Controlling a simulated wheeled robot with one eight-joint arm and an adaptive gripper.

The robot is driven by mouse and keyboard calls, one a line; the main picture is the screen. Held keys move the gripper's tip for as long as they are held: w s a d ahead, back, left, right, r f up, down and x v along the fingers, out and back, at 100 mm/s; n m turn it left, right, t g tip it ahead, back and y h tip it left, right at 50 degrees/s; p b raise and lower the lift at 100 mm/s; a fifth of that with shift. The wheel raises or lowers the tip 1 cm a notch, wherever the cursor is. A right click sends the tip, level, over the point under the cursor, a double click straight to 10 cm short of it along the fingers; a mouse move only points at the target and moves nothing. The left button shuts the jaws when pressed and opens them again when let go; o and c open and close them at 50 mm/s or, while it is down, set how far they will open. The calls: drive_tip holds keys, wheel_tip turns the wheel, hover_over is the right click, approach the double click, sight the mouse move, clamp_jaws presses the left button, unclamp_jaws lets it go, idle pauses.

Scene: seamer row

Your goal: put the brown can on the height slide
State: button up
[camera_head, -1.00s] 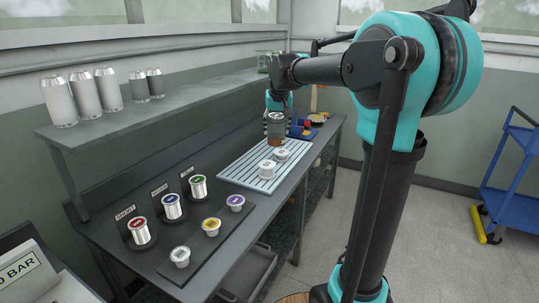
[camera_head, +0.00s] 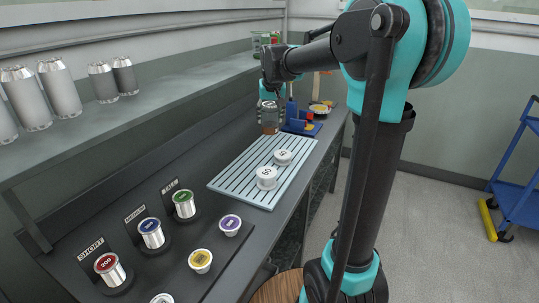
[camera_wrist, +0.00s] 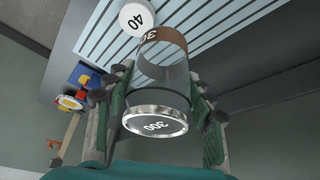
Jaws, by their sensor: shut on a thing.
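The brown can (camera_head: 269,129) is see-through with brown at one end and a silver lid marked 300. It also shows in the wrist view (camera_wrist: 162,85), between the fingers. My gripper (camera_head: 270,112) is shut on it, at the far end of the bench. In the wrist view my gripper (camera_wrist: 163,95) has a green-padded finger on each side of the can. A blue fixture with a red part (camera_head: 299,117), likely the height slide, stands just right of the can. It also shows at the left of the wrist view (camera_wrist: 85,76).
A pale slatted tray (camera_head: 228,183) holds two white round pieces (camera_head: 266,177). Labelled cans (camera_head: 151,233) and small cups (camera_head: 201,261) stand on the near bench. Grey cans (camera_head: 60,88) stand on the shelf. A blue cart (camera_head: 518,190) is at the right.

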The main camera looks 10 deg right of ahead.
wheel_tip(320, 180, down, 16)
drive_tip(key=shift+f, duration=0.15)
idle(0.3)
drive_tip(key=shift+f, duration=0.1)
drive_tip(key=o, duration=1)
